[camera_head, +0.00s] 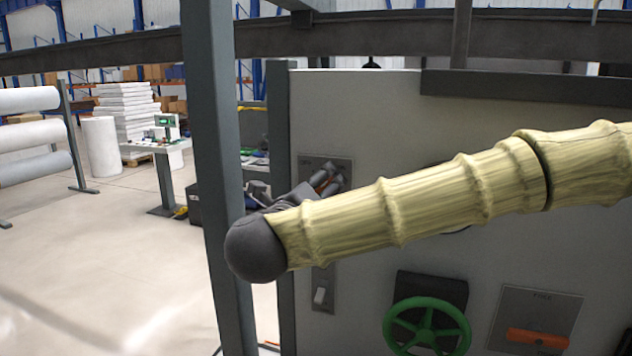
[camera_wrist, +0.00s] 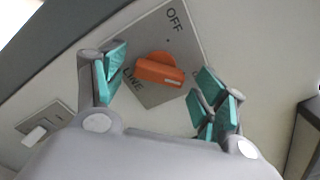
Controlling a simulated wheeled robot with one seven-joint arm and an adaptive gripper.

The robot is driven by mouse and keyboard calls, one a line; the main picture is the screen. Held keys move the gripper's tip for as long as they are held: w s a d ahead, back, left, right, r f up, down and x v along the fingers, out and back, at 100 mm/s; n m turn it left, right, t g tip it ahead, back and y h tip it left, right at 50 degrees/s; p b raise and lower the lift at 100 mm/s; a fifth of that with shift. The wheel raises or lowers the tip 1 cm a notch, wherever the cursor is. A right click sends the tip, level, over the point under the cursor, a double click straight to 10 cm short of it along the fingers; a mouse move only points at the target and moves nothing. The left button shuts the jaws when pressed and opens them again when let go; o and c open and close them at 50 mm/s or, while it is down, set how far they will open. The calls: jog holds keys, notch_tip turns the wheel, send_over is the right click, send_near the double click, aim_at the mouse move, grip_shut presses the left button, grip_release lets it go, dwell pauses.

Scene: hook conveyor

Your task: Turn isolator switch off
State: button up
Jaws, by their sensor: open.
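The isolator switch is an orange rotary handle (camera_wrist: 160,72) on a grey plate (camera_wrist: 175,30), marked OFF at the top and LINE at the lower left. The handle's white mark faces right in the wrist view. My gripper (camera_wrist: 157,75) is open, its teal-padded fingers on either side of the handle with gaps showing on both sides. I cannot tell how deep the fingertips reach. In the head view, the handle (camera_head: 319,178) is partly hidden by my gripper (camera_head: 331,181), and my yellow-sleeved arm crosses the panel.
Below are a white rocker switch (camera_head: 320,295) and a green handwheel (camera_head: 427,325). Another plate with an orange handle (camera_head: 538,338) is at the lower right. A grey post (camera_head: 215,130) stands left of the panel. Open floor lies farther left.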

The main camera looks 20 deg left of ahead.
jog(key=shift+w+f, duration=0.1)
jog(key=shift+w, duration=0.4)
jog(key=shift+s, duration=0.1)
